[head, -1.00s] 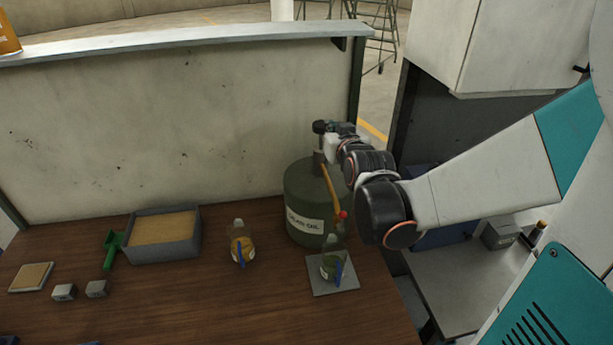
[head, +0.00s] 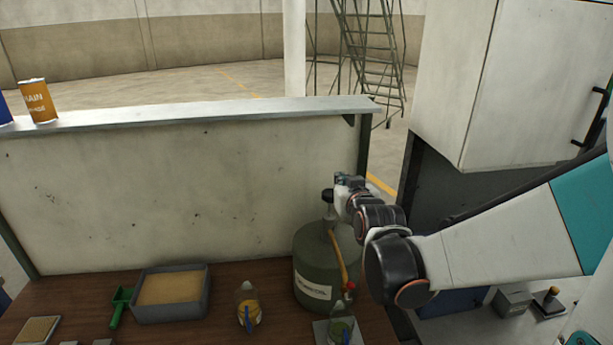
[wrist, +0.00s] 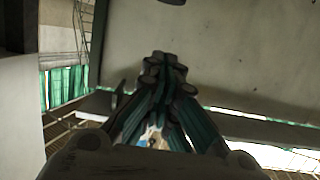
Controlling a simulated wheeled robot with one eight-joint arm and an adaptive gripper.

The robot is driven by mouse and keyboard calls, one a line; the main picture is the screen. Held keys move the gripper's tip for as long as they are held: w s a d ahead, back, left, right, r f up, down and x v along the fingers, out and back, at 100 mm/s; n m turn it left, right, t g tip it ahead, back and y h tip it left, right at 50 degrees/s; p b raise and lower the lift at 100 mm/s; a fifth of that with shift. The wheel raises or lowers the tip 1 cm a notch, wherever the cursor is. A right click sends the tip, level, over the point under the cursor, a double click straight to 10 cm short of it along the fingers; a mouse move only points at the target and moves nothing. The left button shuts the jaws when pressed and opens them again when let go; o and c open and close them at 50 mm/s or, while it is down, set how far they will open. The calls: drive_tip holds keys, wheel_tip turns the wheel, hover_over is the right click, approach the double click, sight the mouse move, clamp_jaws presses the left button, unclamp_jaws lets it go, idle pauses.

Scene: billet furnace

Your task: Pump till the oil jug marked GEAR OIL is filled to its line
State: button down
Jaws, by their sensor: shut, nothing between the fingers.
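The green drum (head: 318,265) stands at the back right of the bench with a white label, hard to read here. Its pump has a black knob (head: 327,195) on top and an orange hose (head: 338,258) running down its front. A small clear jug (head: 342,328) with greenish contents stands below the hose's end; its fill line and marking are too small to read, and its bottom is cut off. My gripper (head: 342,180) is just above and right of the knob; contact cannot be told. Its fingers (wrist: 163,70) are together and empty in the wrist view.
A second jug (head: 248,307) with amber contents stands left of the drum. A grey tray of sand-coloured material (head: 208,293) and a green scoop (head: 120,306) are farther left. A pale panel (head: 180,200) with a ledge rises behind the bench. A white cabinet (head: 465,80) hangs at right.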

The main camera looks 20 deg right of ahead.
drive_tip(key=shift+w+f, duration=0.1)
hover_over(331, 202)
wheel_tip(331, 202, down, 2)
drive_tip(key=shift+w+f, duration=0.15)
drive_tip(key=f, duration=0.3)
drive_tip(key=shift+w+d, duration=0.1)
drive_tip(key=shift+w, duration=0.1)
drive_tip(key=shift+f, duration=0.55)
drive_tip(key=shift+f, duration=0.1)
wheel_tip(331, 202, down, 6)
drive_tip(key=b, duration=0.6)
drive_tip(key=shift+r, duration=0.25)
drive_tip(key=shift+s, duration=0.1)
idle(0.3)
